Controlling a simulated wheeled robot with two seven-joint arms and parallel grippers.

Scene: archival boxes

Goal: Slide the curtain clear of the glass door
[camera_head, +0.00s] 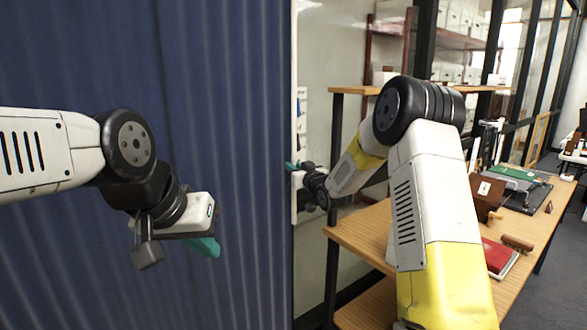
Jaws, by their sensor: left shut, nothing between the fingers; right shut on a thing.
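The dark blue pleated curtain (235,70) hangs across the left half of the view, its straight edge just left of the middle. My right gripper (290,167) is at that edge, shut on the curtain; its fingertips are partly hidden. My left gripper (204,247) is shut and empty in front of the curtain, its teal fingertips pointing down and right. A pale upright pane (340,55) shows just right of the curtain edge; I cannot tell for sure whether it is the glass door.
A wooden table (355,235) stands to the right, close beneath my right arm. It holds a red book (494,255), a brown box (484,196) and dark folders. Shelves with white boxes (458,16) stand behind. Grey floor (550,285) is free at the far right.

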